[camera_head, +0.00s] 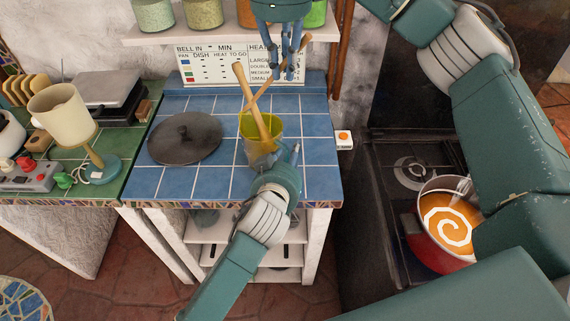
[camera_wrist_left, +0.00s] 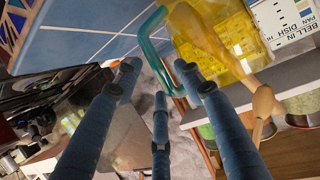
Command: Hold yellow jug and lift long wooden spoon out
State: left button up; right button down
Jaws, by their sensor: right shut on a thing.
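The see-through yellow jug (camera_head: 247,128) stands on the blue tiled counter; the left wrist view shows its side (camera_wrist_left: 225,50) and teal handle (camera_wrist_left: 148,47). Two wooden utensils stand in it and cross. One thick handle (camera_head: 245,85) leans left; a thinner, long one (camera_head: 270,85) leans right, up to my right gripper (camera_head: 290,75). My right gripper points down above the jug, shut on the thinner utensil near its upper end. My left gripper (camera_head: 293,158) is at the jug's near right side. Its fingers (camera_wrist_left: 158,75) are spread beside the handle; contact is unclear.
A dark round lid (camera_head: 186,138) lies left of the jug. A shelf with jars (camera_head: 203,13) hangs behind, above a sign (camera_head: 215,68). A red pot of orange soup (camera_head: 432,252) stands on the stove at right. A lamp (camera_head: 65,115) stands left.

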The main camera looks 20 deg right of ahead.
pick_arm(q)
jog(key=v, duration=1.1)
jog(key=shift+s+a+f, duration=0.1)
